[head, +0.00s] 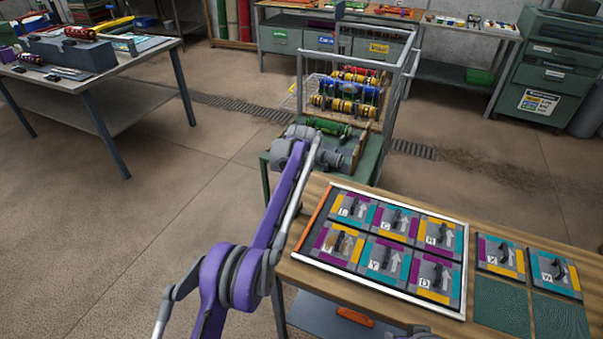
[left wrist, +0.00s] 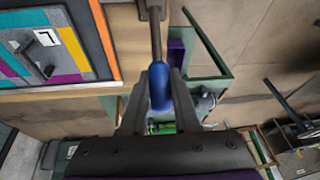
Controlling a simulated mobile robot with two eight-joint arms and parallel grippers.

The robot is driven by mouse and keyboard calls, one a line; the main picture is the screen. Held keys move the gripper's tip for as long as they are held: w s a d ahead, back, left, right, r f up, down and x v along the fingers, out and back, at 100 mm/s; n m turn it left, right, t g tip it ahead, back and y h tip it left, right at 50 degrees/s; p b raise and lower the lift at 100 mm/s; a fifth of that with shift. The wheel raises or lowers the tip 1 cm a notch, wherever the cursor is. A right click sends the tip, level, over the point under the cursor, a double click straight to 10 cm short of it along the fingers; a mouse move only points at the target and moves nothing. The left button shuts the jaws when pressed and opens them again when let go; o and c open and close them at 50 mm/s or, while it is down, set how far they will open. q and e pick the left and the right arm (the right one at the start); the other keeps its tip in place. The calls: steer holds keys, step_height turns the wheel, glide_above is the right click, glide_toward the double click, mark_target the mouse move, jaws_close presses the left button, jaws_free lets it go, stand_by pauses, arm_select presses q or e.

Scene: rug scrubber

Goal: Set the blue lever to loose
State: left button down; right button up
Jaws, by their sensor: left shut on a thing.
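The blue lever handle (left wrist: 160,88) shows in the left wrist view, on a grey metal rod (left wrist: 155,35) that runs to the top of the picture. My left gripper (left wrist: 161,78) is shut on the blue handle, with one dark finger on each side. In the head view my purple left arm reaches to the green cart (head: 368,160), and its grey wrist is at the cart's front left corner. The blue handle cannot be made out in the head view. No loose or tight marking is readable.
Colored rollers (head: 347,92) sit on the cart inside a pale frame. A wooden table with a framed tile board (head: 296,256) stands close in front, right of my arm. A metal workbench (head: 120,62) stands at left. The floor between is clear.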

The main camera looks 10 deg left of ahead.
arm_select(q)
steer(key=c, duration=0.7)
jaws_free()
steer(key=shift+o, duration=0.2)
steer(key=v, duration=1)
steer(key=shift+r, duration=0.4)
steer(key=shift+s, duration=0.1)
